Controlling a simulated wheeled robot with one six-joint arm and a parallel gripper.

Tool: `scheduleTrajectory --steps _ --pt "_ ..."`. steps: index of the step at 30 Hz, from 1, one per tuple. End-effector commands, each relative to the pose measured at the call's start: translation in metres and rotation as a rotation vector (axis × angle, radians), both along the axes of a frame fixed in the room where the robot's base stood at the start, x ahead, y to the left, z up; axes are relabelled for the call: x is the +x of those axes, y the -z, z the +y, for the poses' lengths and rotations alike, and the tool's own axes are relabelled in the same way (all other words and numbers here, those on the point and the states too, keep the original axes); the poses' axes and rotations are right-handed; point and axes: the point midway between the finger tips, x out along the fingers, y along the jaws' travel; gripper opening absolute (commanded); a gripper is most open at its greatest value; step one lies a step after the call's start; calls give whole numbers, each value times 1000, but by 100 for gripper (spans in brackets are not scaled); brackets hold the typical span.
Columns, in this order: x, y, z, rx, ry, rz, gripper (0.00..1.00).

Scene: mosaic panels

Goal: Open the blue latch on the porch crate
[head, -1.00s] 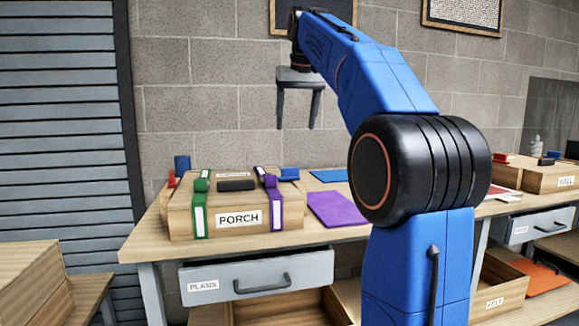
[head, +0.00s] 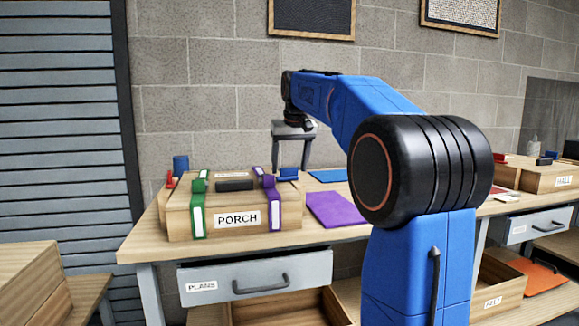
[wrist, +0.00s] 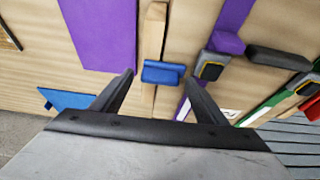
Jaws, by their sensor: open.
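The porch crate (head: 250,236) is a wooden box with a PORCH label on the left of the workbench. Its blue latch (head: 288,174) is at the right end, beside the purple latch (head: 269,182). In the wrist view the blue latch (wrist: 162,72) sits on a wooden strip and appears between my two fingertips. My gripper (head: 290,168) is open and empty, pointing down above the crate's right end. It also shows in the wrist view (wrist: 160,77). I cannot tell its exact height over the latch, and no contact shows.
A green latch (head: 198,188), a red latch (head: 170,180) and a dark handle (head: 235,185) are also on the crate. A purple sheet (head: 336,210) and a blue sheet (head: 328,176) lie flat to the right. A blue cylinder (head: 181,164) stands behind.

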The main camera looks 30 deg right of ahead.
Motion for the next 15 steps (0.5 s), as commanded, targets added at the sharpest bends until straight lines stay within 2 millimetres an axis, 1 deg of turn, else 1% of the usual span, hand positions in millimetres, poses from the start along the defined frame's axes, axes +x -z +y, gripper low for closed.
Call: scheduleTrajectory --steps 3,11,12,13,14,15 --pt "2 4 0 0 0 0 67" --pt "2 5 -1 0 0 0 67" --pt "2 5 -1 0 0 0 62" --pt "2 5 -1 0 0 0 55" --pt "2 5 -1 0 0 0 48" --pt "2 5 -1 0 0 0 38"
